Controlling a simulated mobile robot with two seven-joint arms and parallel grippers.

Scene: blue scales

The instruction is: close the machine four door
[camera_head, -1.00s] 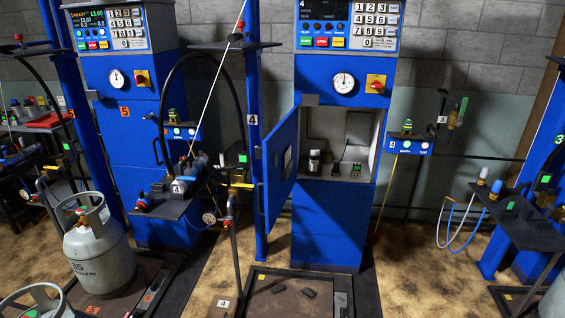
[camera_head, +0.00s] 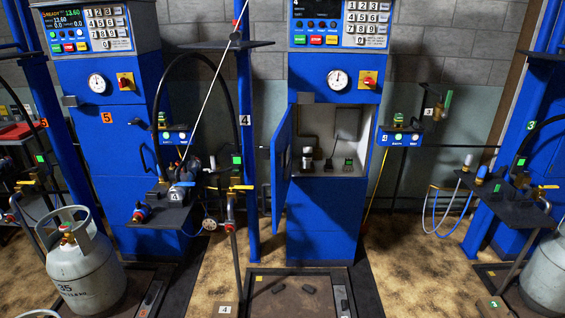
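The blue machine four cabinet (camera_head: 322,215) stands right of centre, with a keypad, a dial and a red-yellow switch on its upper part. Its blue door (camera_head: 282,172) is hinged at the left side of the opening and stands open, swung out toward me and seen nearly edge-on. The open compartment (camera_head: 345,130) shows a pale interior with a small bottle and small devices on its floor. Neither of my grippers shows in the head view.
A blue post (camera_head: 246,170) labelled 4 stands just left of the door, with a small shelf (camera_head: 170,208) and hoses beside it. A grey gas cylinder (camera_head: 78,265) stands at lower left. A platform (camera_head: 300,297) lies on the floor before the machine. Bare floor (camera_head: 405,260) shows to its right.

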